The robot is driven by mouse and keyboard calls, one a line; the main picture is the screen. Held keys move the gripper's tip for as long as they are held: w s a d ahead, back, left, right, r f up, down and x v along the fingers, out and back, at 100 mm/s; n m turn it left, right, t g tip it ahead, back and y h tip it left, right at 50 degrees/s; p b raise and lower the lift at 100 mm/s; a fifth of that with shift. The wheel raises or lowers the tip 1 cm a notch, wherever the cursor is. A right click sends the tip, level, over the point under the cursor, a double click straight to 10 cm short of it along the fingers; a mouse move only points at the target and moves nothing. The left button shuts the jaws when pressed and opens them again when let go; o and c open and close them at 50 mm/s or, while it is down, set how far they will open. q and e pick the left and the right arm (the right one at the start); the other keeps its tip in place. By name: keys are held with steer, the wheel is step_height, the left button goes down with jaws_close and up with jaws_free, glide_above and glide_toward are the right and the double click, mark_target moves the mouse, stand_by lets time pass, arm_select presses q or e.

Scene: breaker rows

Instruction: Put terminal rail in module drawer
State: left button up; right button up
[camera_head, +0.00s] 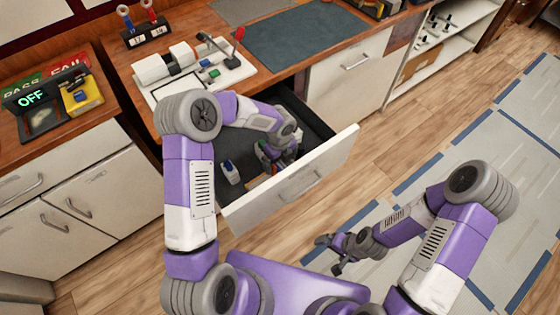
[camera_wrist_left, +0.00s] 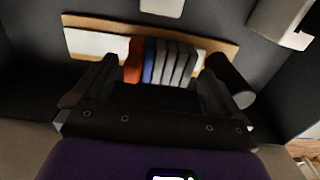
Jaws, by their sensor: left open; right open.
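The module drawer (camera_head: 318,172) is pulled open under the workbench, its dark inside showing. The terminal rail (camera_wrist_left: 163,60) lies in the drawer in the left wrist view: a tan strip with white ends and a row of orange, blue and grey blocks. In the head view my left gripper and forearm mostly hide it. My left gripper (camera_head: 275,155) is down inside the drawer. In the left wrist view its fingers (camera_wrist_left: 160,88) are open, one at each side of the block row, with no clear grip on it. My right gripper (camera_head: 338,255) is open and empty above the floor.
A white module (camera_head: 230,172) stands in the drawer at the left. The bench above holds a white fixture board (camera_head: 195,75) and a dark mat (camera_head: 300,45). A side cabinet (camera_head: 75,190) with an OFF display (camera_head: 32,98) stands left. Floor at right is open.

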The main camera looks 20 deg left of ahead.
mark_target(280, 165)
arm_select(q)
step_height(280, 165, up, 11)
steer(key=p, duration=0.2)
steer(key=shift+f+p, duration=0.15)
steer(key=shift+p, duration=0.25)
